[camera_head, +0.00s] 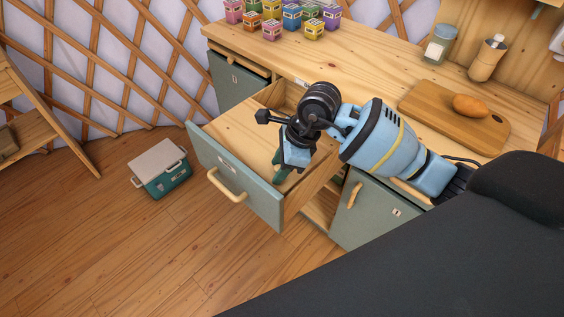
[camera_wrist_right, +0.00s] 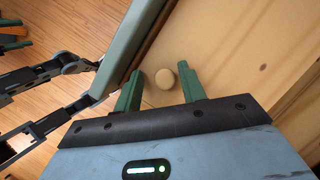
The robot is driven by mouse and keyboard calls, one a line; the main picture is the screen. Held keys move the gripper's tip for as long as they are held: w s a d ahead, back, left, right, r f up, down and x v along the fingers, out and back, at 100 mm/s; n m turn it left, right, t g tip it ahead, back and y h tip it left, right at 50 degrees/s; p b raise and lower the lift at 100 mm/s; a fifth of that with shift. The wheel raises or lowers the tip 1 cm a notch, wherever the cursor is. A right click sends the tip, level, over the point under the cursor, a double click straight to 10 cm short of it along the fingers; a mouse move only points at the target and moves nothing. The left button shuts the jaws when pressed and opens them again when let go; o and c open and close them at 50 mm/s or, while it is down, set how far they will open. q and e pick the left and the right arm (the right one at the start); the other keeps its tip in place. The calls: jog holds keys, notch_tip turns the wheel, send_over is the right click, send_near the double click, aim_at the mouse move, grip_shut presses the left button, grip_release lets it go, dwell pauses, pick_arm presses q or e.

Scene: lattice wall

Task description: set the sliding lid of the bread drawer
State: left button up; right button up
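The bread drawer (camera_head: 257,195) is pulled out of the counter, with a grey-green front and a pale wooden bar handle (camera_head: 227,187). A flat pale wooden panel, seemingly the lid (camera_head: 232,129), shows inside its walls. In the right wrist view a round pale knob (camera_wrist_right: 166,78) stands on the wooden surface (camera_wrist_right: 225,45). My right gripper (camera_head: 279,173) points down over the drawer near its front right corner. In the wrist view its green fingers (camera_wrist_right: 161,82) are apart, one on each side of the knob, with small gaps visible.
The counter (camera_head: 350,75) carries several small colourful boxes (camera_head: 272,29), a jar (camera_head: 439,44) and a cutting board (camera_head: 425,108) with a bread roll (camera_head: 470,105). A green-and-white cooler box (camera_head: 160,168) stands on the floor left of the drawer. The floor in front is clear.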

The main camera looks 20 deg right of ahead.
pick_arm(q)
jog(key=shift+w, duration=0.25)
pick_arm(e)
jog(key=shift+d, duration=0.1)
jog(key=shift+d+r, duration=0.2)
jog(key=shift+r, duration=0.3)
jog(key=v, duration=0.5)
pick_arm(q)
jog(key=shift+s, duration=0.3)
pick_arm(e)
jog(key=shift+v, duration=0.85)
pick_arm(q)
jog(key=shift+w, duration=0.1)
pick_arm(e)
jog(key=shift+s+a, duration=0.1)
